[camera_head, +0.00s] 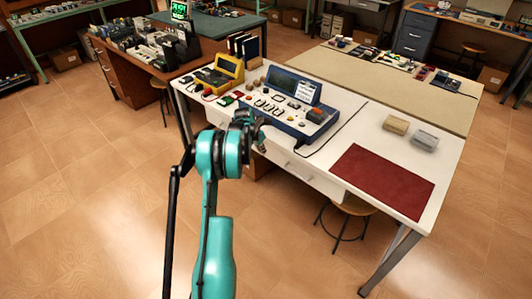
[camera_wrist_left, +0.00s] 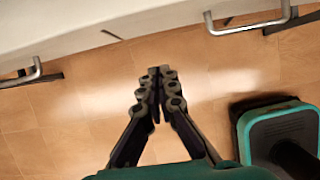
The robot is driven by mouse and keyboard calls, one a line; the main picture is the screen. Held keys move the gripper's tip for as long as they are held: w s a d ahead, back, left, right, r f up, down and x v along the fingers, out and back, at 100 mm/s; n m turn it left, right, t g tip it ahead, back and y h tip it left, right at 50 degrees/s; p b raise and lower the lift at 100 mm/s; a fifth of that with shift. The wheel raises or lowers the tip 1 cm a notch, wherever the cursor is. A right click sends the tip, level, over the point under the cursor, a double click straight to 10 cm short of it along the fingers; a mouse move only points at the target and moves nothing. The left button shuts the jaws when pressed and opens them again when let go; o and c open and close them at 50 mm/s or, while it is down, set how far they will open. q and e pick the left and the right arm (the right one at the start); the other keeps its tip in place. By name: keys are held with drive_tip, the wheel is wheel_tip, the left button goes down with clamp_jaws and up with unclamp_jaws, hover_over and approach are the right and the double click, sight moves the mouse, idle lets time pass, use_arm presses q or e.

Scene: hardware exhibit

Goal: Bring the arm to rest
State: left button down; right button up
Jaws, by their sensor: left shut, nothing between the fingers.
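My left arm, teal with dark joints, rises from the bottom of the head view and reaches to the front edge of the white table (camera_head: 345,118). My left gripper (camera_head: 258,130) shows small and dark at its end, beside the front edge of the table, partly hidden by the wrist. In the left wrist view the fingers of my left gripper (camera_wrist_left: 160,74) meet at the tips, with nothing between them, over the tiled floor (camera_wrist_left: 85,105). My right gripper does not show.
On the white table are a blue instrument case (camera_head: 290,98), a yellow meter (camera_head: 221,73), a red mat (camera_head: 383,180) and two small boxes, one of them beige (camera_head: 396,125). Stools stand below, one under the front edge (camera_head: 354,205). The floor at left is clear.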

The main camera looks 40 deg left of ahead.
use_arm(q)
drive_tip(key=shift+v, duration=0.85)
drive_tip(key=shift+d+r, duration=0.1)
drive_tip(key=s+d+r+m+t, duration=0.1)
drive_tip(key=s+d+r+m, duration=0.3)
drive_tip(key=d+r+m, duration=0.7)
drive_tip(key=s+d+r+m, duration=0.55)
drive_tip(key=d+r, duration=0.25)
drive_tip(key=d, duration=0.5)
drive_tip(key=s+d+f+m+t, duration=0.1)
drive_tip(key=s+d+m, duration=1.4)
drive_tip(key=s+m, duration=0.4)
drive_tip(key=shift+s+d+f+t, duration=0.25)
drive_tip(key=shift+s+f+t, duration=0.05)
drive_tip(key=shift+f+t, duration=0.1)
